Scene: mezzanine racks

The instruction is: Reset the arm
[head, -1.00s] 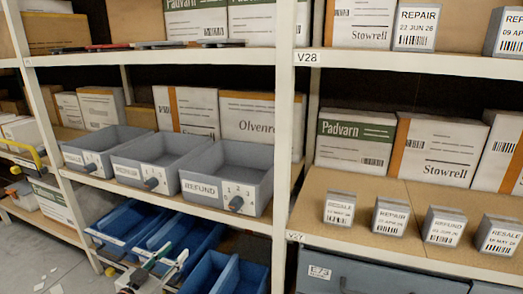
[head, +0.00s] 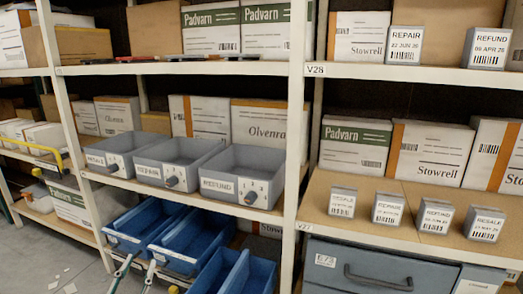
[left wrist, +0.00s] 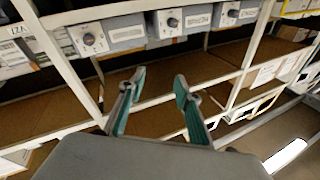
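My left gripper (head: 136,269) shows at the bottom edge of the head view, in front of the blue bins, with only its teal fingers in sight. In the left wrist view the two teal-padded fingers (left wrist: 157,95) stand well apart with nothing between them, so it is open and empty. A rack upright and shelf edges lie beyond the fingers. My right gripper is in neither view.
Grey bins labelled RESALE, REPAIR and REFUND (head: 240,187) stand on the middle shelf. Blue bins (head: 190,242) sit below. Small labelled boxes (head: 388,208) stand on the right shelf above a grey drawer (head: 365,272).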

